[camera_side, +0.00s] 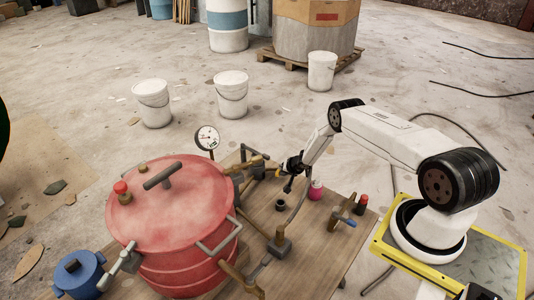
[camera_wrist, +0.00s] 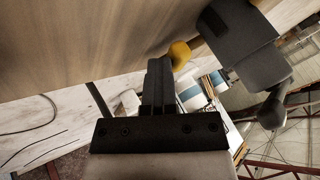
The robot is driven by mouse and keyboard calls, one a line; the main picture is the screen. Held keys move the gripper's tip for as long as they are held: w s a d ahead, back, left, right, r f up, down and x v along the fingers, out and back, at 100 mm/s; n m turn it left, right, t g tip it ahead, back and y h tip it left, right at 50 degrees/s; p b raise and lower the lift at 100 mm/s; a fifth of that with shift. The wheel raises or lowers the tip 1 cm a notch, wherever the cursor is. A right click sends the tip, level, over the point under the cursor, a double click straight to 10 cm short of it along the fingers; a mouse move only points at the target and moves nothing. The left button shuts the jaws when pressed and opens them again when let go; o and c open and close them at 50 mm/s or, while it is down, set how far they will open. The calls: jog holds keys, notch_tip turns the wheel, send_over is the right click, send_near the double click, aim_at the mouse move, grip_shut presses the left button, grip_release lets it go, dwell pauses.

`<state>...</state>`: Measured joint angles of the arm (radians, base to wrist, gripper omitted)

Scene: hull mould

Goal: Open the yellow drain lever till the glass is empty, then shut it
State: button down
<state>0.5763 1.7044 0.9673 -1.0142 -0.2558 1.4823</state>
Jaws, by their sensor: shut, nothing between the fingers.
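My gripper (camera_side: 284,169) is shut and empty, at the far edge of the wooden table, right of the red pot (camera_side: 175,215). In the wrist view its closed dark fingers (camera_wrist: 159,66) point up toward the table surface. The yellow lever end (camera_wrist: 180,53) shows just right of the fingertips, beside a dark grey block (camera_wrist: 236,42). I cannot tell whether the fingers touch the lever. In the side view the lever is too small and crowded to read its angle. I cannot make out the glass or its level in either view.
A pressure gauge (camera_side: 207,138) stands behind the pot. A blue pot (camera_side: 80,275) is at front left.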

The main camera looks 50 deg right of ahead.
jog(key=shift+d+r, duration=0.15)
jog(key=shift+d, duration=0.3)
jog(key=shift+s, duration=0.2)
jog(key=shift+s+d, duration=0.25)
jog(key=shift+s, duration=0.35)
jog(key=shift+s+d, duration=0.25)
jog(key=shift+s, duration=0.4)
jog(key=shift+s+d, duration=0.25)
jog(key=shift+s, duration=0.35)
jog(key=shift+s+a+r, duration=0.1)
jog(key=shift+a+r, duration=0.05)
jog(key=shift+r, duration=0.25)
jog(key=v, duration=0.9)
jog(key=shift+a, duration=0.3)
